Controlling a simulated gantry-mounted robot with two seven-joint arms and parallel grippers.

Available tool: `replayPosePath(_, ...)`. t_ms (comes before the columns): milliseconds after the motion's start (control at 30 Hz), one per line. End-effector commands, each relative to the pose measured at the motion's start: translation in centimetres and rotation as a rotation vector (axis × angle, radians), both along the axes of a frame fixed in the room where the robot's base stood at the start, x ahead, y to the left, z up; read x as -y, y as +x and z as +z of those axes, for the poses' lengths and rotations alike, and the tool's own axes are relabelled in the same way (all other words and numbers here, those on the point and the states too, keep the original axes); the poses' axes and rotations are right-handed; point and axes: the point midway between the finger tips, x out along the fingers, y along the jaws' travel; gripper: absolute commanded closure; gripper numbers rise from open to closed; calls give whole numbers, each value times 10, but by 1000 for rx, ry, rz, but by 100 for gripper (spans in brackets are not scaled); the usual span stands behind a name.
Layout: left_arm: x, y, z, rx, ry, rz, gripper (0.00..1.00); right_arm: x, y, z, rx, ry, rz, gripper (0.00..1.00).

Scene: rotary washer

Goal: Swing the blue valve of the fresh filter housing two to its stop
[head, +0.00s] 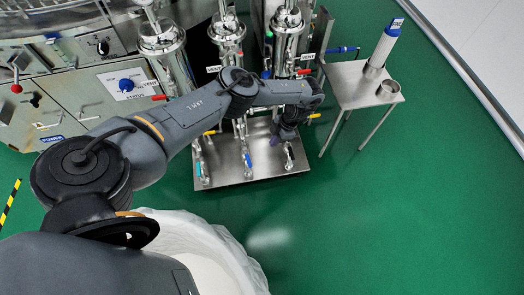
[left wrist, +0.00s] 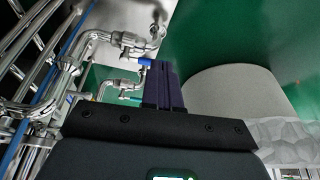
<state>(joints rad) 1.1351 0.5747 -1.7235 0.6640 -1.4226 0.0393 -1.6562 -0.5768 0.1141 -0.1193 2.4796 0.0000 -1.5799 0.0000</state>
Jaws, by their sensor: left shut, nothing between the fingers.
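Three upright steel filter housings stand at the back: a left one (head: 160,40), a middle one (head: 228,32) and a right one (head: 287,22). I cannot read which is number two. Below them, a blue valve handle (head: 248,160) shows on the middle pipe. My left gripper (head: 275,140) reaches down between the middle and right pipes, to the right of that handle. In the left wrist view its purple fingers (left wrist: 163,86) are shut and empty. A blue handle (left wrist: 145,61) there lies right beside the fingertips; I cannot tell if they touch. My right gripper is not in view.
A steel drip tray (head: 225,178) lies under the pipes. Red and yellow handles sit on the pipework nearby. A lined white bin (head: 195,235) is in front. Green floor is clear at right.

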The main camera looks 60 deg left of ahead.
Motion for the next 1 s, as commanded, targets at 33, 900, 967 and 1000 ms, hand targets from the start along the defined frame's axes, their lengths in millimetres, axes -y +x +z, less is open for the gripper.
replayPosePath(33, -1, -1, -5, 1, 0, 1, 100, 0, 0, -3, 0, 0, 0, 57)
replayPosePath(900, -14, -64, -90, 1, -2, 2, 100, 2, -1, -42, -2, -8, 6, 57)
replayPosePath(967, -14, -67, -89, 1, -1, -1, 100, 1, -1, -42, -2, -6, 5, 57)
replayPosePath(1000, -15, -69, -89, 1, -1, 0, 100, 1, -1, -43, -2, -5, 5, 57)
